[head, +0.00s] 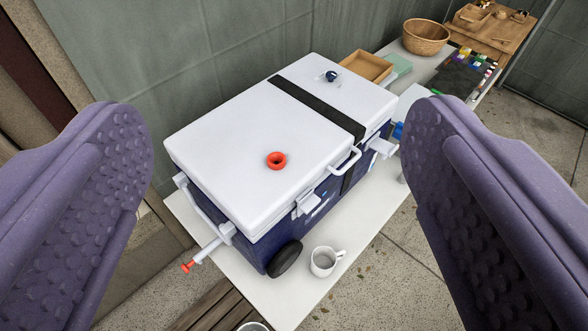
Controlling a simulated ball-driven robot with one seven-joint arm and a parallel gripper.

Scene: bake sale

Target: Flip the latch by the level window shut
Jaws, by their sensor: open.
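A cooler with a white lid (240,150) and dark blue body (237,217) stands on a pale table. One white latch (307,203) is on its front edge, left of the lid handle (346,162). A second white latch (382,147) is near the right corner and juts outward. Small blue and white marks (320,209) lie just right of the left latch; I cannot tell whether they are the level window. My gripper (275,118) is open and empty, its purple fingers either side of the view, apart from the cooler.
A red ring (276,160) and a small dark blue object (332,76) lie on the lid. A white mug (325,261) stands in front of the cooler. A red-tipped spout (205,251) sticks out at left.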

